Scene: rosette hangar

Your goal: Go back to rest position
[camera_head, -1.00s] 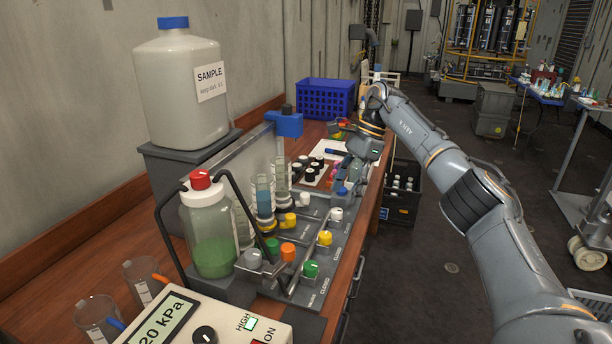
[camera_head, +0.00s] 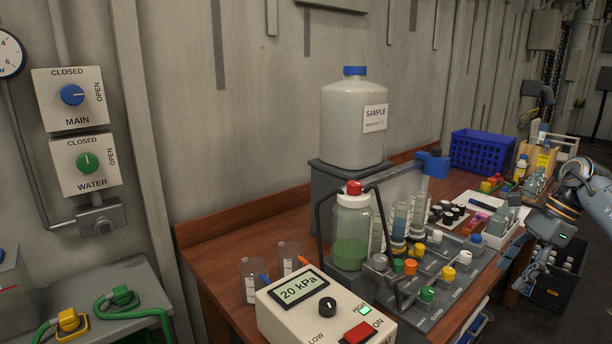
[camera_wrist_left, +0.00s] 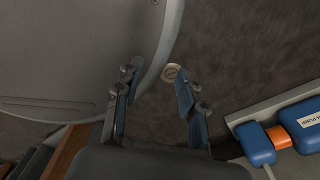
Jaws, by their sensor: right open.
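My right gripper (camera_head: 532,272) is at the right edge of the head view, past the right end of the bench's valve panel. It points down and is open; I see nothing held in it. Its arm is mostly cut off by the picture edge. My left gripper (camera_wrist_left: 158,95) shows only in the left wrist view.
The wooden bench (camera_head: 215,262) carries a SAMPLE jug (camera_head: 350,125), a bottle of green liquid (camera_head: 352,225), a pressure unit (camera_head: 275,318) and a blue basket (camera_head: 480,152). A black crate (camera_head: 552,292) is on the floor. A blue-and-orange connector (camera_wrist_left: 258,145) lies near my left gripper.

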